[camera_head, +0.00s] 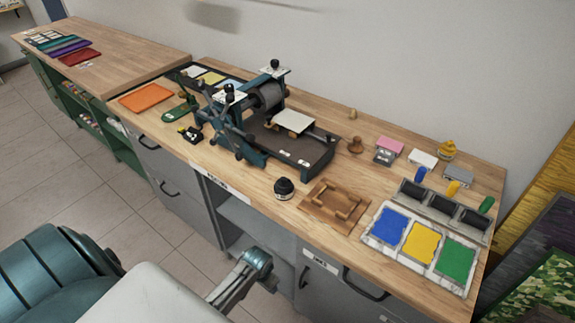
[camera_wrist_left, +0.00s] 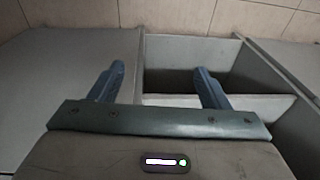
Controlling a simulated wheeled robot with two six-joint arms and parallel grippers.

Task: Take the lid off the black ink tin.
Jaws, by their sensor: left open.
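The black ink tin (camera_head: 284,188) stands upright near the front edge of the wooden worktop. A dark top with a small knob sits on it, which looks like its lid. My left gripper (camera_wrist_left: 158,70) is open and empty in the left wrist view, with its two blue fingers spread apart over the grey cabinet. In the head view my left arm comes in at the bottom, and its end is in front of the cabinet, below and apart from the tin. The tin does not show in the left wrist view. My right gripper is in neither view.
A printing press (camera_head: 265,125) stands behind and left of the tin. A wooden board with handles (camera_head: 336,205) lies close to its right. A tray of blue, yellow and green ink (camera_head: 422,243) lies further right. The cabinet has an open shelf (camera_head: 245,222).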

